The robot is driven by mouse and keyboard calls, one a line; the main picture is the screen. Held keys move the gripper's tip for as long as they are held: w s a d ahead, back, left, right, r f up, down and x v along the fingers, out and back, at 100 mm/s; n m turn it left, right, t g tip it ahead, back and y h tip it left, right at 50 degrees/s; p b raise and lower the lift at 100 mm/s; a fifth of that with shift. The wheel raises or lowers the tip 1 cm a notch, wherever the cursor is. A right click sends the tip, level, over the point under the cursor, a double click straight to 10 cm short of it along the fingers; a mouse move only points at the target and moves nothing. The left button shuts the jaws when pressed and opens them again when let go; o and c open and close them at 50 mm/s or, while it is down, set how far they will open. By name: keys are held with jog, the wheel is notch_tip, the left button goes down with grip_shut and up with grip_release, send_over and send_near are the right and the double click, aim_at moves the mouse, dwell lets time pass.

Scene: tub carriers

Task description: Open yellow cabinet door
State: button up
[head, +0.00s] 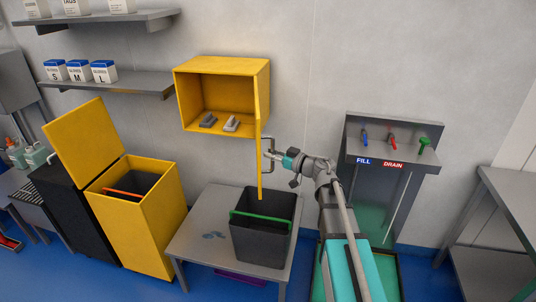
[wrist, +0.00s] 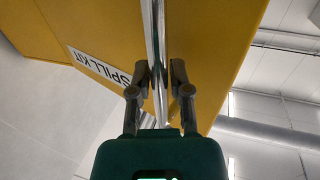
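The yellow wall cabinet (head: 222,64) is open at the front, with two small grey items (head: 231,124) on its floor. Its yellow door (head: 260,170) stands swung out from the right side, seen nearly edge-on in the head view. In the wrist view the door (wrist: 215,50) fills the upper part and carries a "SPILL KIT" label. My gripper (head: 272,154) is at the metal bar handle on the door's right side. In the wrist view the handle (wrist: 156,30) passes between the two fingers (wrist: 160,75), which are closed in on it from both sides.
A table (head: 200,217) below holds a dark tub (head: 258,243) with a green handle. A yellow bin (head: 150,225) with its lid raised stands at the left. A fill-and-drain sink station (head: 390,135) is at the right. Shelves (head: 110,83) with boxes are at the upper left.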

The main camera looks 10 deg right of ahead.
jog(key=shift+o, duration=1.2)
jog(key=v, duration=1.2)
jog(key=shift+a, duration=0.1)
jog(key=x, duration=1)
jog(key=shift+s, duration=0.15)
dwell(0.4)
